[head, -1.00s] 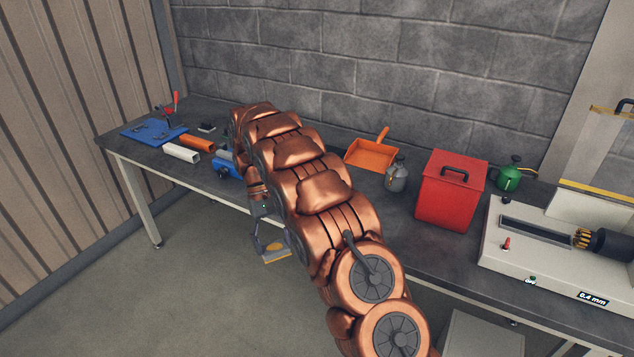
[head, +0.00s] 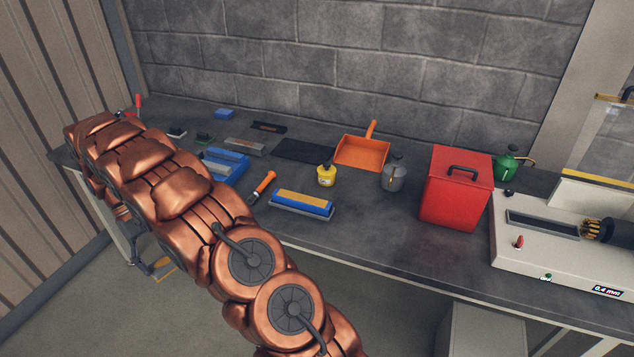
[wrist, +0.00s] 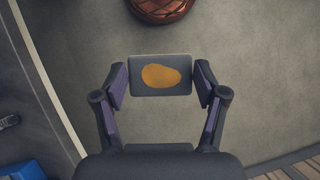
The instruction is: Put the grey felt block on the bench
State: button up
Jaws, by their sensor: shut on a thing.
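The grey felt block (wrist: 140,88) shows in the wrist view as a grey rectangle with an orange patch on its face. My gripper (wrist: 160,76) is shut on it, one finger at each short side. In the head view the block (head: 165,271) is small and low at the left, in front of the bench's front edge and over the floor, partly hidden by my gripper. The bench (head: 365,228) is a long dark grey top along the block wall. My arm covers part of its left end.
Bare top shows in front of the dustpan and can.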

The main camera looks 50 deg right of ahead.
aim_at(362, 188)
jog(key=z, duration=0.5)
jog(key=i, duration=0.8)
jog(key=z, duration=0.7)
